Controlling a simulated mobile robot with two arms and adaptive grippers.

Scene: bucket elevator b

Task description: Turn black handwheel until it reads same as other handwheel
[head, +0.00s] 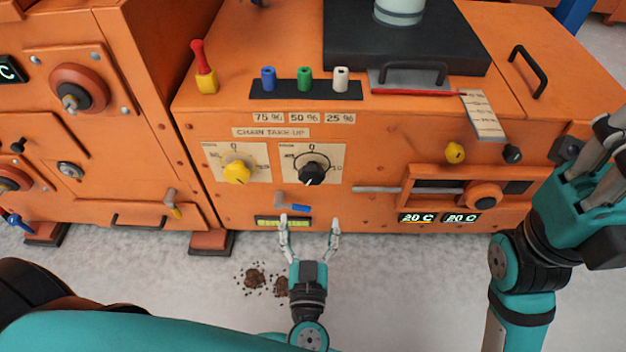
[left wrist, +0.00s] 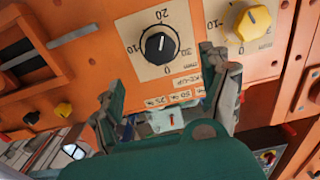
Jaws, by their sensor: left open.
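The black handwheel (head: 313,173) sits on a pale dial plate on the orange machine's front. It also shows in the left wrist view (left wrist: 160,46), where its white mark points near the 20. The yellow handwheel (head: 237,172) sits on a similar plate to its left and shows in the left wrist view (left wrist: 251,22); I cannot read its value clearly. My left gripper (head: 309,220) is open and empty, below the black handwheel and apart from it, fingers pointing up towards the panel. My right gripper (head: 606,160) is at the right edge; its fingers are partly cut off.
A small blue-tipped lever (head: 293,207) sticks out just below the black handwheel, near my left fingertips. An orange slide unit with a knob (head: 484,197) stands out to the right. Dark spilled bits (head: 262,281) lie on the floor.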

